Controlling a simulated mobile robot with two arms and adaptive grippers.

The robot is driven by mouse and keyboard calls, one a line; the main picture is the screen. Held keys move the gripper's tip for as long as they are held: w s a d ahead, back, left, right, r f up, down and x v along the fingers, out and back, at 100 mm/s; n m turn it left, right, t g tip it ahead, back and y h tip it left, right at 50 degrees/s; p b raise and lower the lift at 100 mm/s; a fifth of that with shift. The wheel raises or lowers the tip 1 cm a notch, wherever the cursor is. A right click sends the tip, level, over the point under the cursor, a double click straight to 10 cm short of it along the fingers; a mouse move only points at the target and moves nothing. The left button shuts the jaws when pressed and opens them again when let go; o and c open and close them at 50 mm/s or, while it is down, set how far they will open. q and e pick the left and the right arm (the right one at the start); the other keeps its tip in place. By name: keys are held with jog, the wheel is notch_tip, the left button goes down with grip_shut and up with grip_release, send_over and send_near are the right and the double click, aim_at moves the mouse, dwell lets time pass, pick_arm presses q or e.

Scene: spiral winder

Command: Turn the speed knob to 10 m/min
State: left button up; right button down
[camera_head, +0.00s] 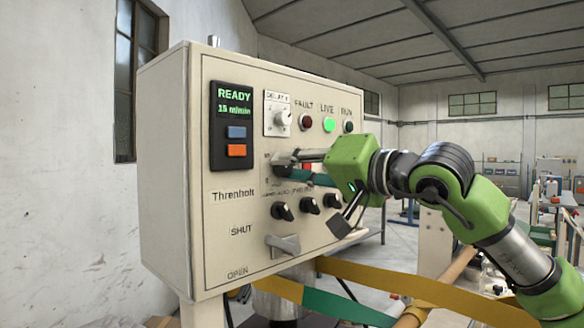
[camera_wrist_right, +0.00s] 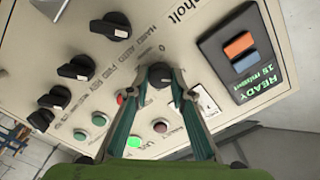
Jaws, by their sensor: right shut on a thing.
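The control panel (camera_head: 240,250) is a cream box whose display (camera_head: 232,115) reads READY and 15 m/min; the display also shows in the right wrist view (camera_wrist_right: 243,52). My right gripper (camera_head: 282,163) reaches the panel face from the right, below the white dial. In the right wrist view, its fingertips (camera_wrist_right: 160,76) are closed around a small dark knob (camera_wrist_right: 160,74), apparently the speed knob. My left gripper is not in view.
Above the right gripper are a white dial (camera_head: 282,119) and the FAULT (camera_head: 305,122), LIVE (camera_head: 329,125) and RUN (camera_head: 348,127) lamps; LIVE glows green. Below are black selector knobs (camera_head: 282,211) and a grey SHUT/OPEN handle (camera_head: 283,245). Yellow and green bands (camera_head: 400,287) pass under the arm.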

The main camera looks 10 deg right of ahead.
jog(key=shift+f, duration=0.1)
dwell(0.3)
jog(key=c, duration=1.8)
grip_release()
jog(key=shift+s+d, duration=0.1)
jog(key=shift+d, duration=0.05)
jog(key=v, duration=1.1)
jog(key=shift+s+d, duration=0.1)
jog(key=shift+s, duration=0.15)
